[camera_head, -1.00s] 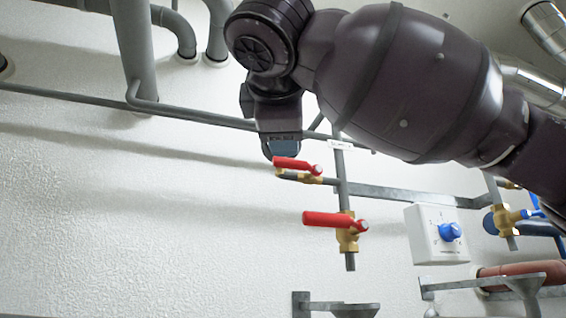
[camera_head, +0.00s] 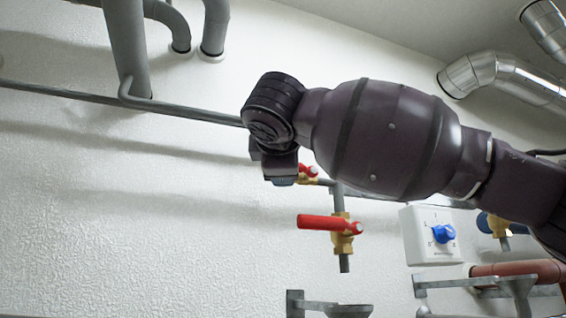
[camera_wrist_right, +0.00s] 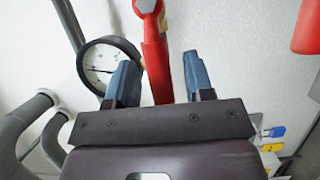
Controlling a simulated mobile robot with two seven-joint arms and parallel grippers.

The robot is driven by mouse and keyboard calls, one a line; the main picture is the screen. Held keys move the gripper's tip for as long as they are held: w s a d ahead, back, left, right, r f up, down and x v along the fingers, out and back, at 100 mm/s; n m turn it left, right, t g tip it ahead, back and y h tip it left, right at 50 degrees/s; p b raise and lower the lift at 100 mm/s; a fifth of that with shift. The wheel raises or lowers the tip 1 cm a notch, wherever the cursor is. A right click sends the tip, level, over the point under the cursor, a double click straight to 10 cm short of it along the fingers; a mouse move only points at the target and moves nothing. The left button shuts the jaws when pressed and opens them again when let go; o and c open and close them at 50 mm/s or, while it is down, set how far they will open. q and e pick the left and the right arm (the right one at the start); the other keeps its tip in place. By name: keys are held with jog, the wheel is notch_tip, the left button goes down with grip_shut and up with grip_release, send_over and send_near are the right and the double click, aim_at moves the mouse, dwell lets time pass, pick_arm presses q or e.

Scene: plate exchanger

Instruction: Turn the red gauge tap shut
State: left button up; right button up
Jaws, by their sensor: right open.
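The upper red tap, with a brass body (camera_head: 310,179), sits on a side branch of the grey pipe; my gripper hides most of its red lever in the head view. In the right wrist view, its red lever (camera_wrist_right: 155,55) lies between my two blue-grey fingertips. A round white gauge (camera_wrist_right: 103,66) with a dark rim is behind the left finger. My right gripper (camera_head: 283,178), also in the right wrist view (camera_wrist_right: 161,75), is open around the lever, with visible gaps on both sides. My left gripper is not in view.
A second red-levered tap (camera_head: 330,223) is just below, its lever pointing left; a red part shows top right in the wrist view (camera_wrist_right: 308,28). A white box with a blue knob (camera_head: 443,233) is to the right.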

grip_shut()
jog(key=shift+f, duration=0.1)
dwell(0.3)
jog(key=shift+f+n, duration=0.1)
jog(key=shift+n, duration=0.2)
jog(key=shift+f+n+t, duration=0.4)
jog(key=shift+f+n, duration=0.05)
jog(key=shift+n, duration=0.35)
jog(key=shift+w+d+f+n+t+y+p, duration=0.1)
jog(key=shift+d+f+n+t+y, duration=0.2)
jog(key=shift+n, duration=0.55)
jog(key=shift+d+f+n+t+y+p, duration=0.1)
jog(key=shift+f+n+t, duration=0.3)
jog(key=shift+n, duration=0.5)
jog(key=shift+w+d+f+n+t+y+p, duration=0.1)
jog(key=shift+f+n+t+y, duration=0.1)
jog(key=shift+f+n, duration=0.45)
jog(key=shift+r+n, duration=0.2)
jog(key=shift+n, duration=0.1)
